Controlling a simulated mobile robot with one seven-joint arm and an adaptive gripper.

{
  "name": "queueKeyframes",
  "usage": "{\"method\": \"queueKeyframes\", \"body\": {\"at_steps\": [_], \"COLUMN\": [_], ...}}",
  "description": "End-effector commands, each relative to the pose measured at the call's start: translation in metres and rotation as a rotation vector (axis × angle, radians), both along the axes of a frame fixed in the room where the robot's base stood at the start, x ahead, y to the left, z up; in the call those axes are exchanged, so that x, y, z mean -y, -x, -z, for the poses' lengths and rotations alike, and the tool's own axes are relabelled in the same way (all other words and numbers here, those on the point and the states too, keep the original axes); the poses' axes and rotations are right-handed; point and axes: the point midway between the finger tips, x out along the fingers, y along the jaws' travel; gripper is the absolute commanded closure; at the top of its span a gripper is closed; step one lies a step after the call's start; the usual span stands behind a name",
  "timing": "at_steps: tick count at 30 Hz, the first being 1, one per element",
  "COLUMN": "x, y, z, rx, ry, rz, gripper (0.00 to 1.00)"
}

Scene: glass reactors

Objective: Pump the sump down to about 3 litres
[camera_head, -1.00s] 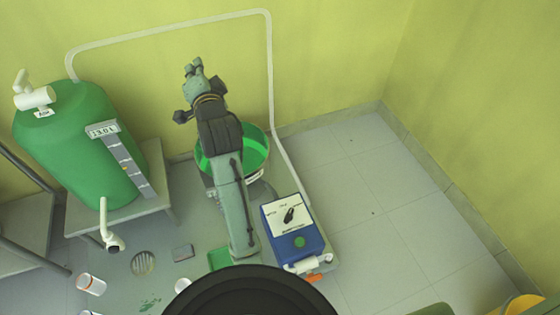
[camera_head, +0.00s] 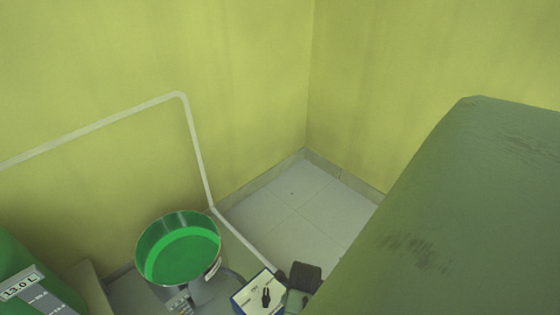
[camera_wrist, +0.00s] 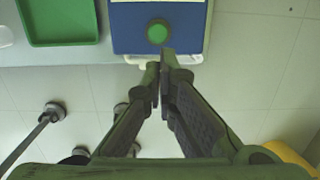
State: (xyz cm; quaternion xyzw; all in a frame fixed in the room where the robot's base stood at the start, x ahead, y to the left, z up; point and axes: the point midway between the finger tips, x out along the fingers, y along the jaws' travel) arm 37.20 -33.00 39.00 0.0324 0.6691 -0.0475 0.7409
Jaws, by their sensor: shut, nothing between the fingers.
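A blue pump box with a white top panel and a black knob (camera_head: 266,297) is at the bottom of the head view; its labels are too small to read. In the wrist view the blue box (camera_wrist: 185,32) shows a round green button (camera_wrist: 157,33). My gripper (camera_wrist: 161,68) is shut and empty, its fingertips just short of the box's near edge in the picture, below the button. A round vessel (camera_head: 178,246), perhaps the sump, holds green liquid. A green tank at the left carries a display (camera_head: 21,283) reading 13.0 L.
A pale pipe (camera_head: 192,140) runs along the wall and down towards the pump box. A green tray (camera_wrist: 62,42) lies left of the box. Stool-like legs (camera_wrist: 52,113) stand at lower left. Tiled floor (camera_head: 290,205) is clear in the corner. My arm covers the right side.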

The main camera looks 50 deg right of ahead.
Motion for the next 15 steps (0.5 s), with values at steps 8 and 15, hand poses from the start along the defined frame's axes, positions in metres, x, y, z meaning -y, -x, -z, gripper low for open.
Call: {"method": "queueKeyframes", "body": {"at_steps": [8,15], "x": [0.000,0.000], "y": [0.000,-0.002], "z": [0.000,0.019], "rx": [0.000,-0.001], "ry": [0.000,-0.002], "rz": [0.000,-0.002], "gripper": [1.00,1.00]}}
